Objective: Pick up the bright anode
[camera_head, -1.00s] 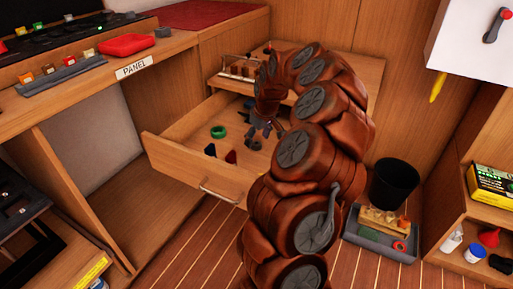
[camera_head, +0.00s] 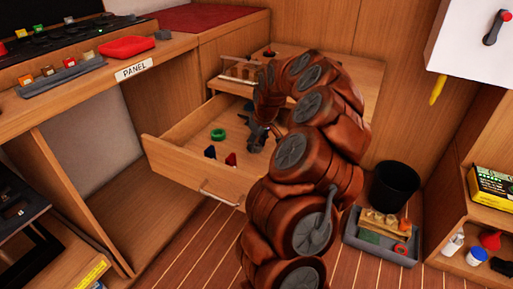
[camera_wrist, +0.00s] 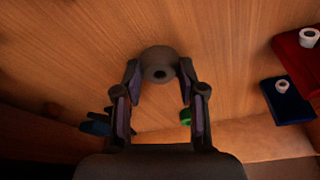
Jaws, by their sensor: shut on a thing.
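A round grey anode (camera_wrist: 160,66) with a dark hole in its middle sits between my fingertips in the wrist view. It looks dull grey in this light. My gripper (camera_wrist: 160,80) is shut on it, one finger at each side. Behind it is the wooden drawer floor; I cannot tell whether the anode touches it. In the head view my gripper (camera_head: 257,138) is inside the open drawer (camera_head: 185,178), and the anode is hard to make out there.
A grey tray (camera_head: 378,250) and black bin (camera_head: 396,185) stand on the floor at right.

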